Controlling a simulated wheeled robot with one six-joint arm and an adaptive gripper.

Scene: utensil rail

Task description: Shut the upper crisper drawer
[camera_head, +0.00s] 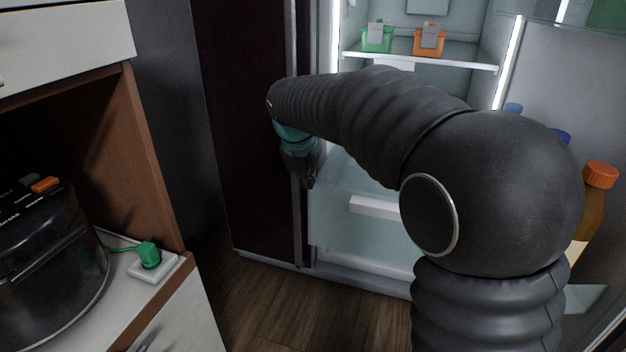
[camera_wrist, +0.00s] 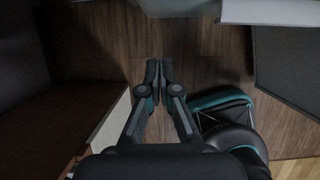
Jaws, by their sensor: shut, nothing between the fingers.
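The open fridge shows a pale translucent crisper drawer front (camera_head: 345,230) with a white handle bar (camera_head: 372,207), low in the compartment. My arm covers much of the area above it, so I cannot tell how far the upper crisper drawer stands out. My gripper (camera_head: 309,184) points down at the left side of the fridge opening, left of the handle bar. In the wrist view my gripper (camera_wrist: 158,72) has its fingertips together with nothing between them, over the wood floor. A white edge (camera_wrist: 268,11) shows at the top right there, apart from the fingers.
A shelf (camera_head: 420,58) holds a green container (camera_head: 377,38) and an orange container (camera_head: 429,41). Bottles, one with an orange cap (camera_head: 600,175), stand in the door at right. A cabinet with a dark cooker (camera_head: 45,260) is at left. Floor (camera_head: 300,310) is clear between.

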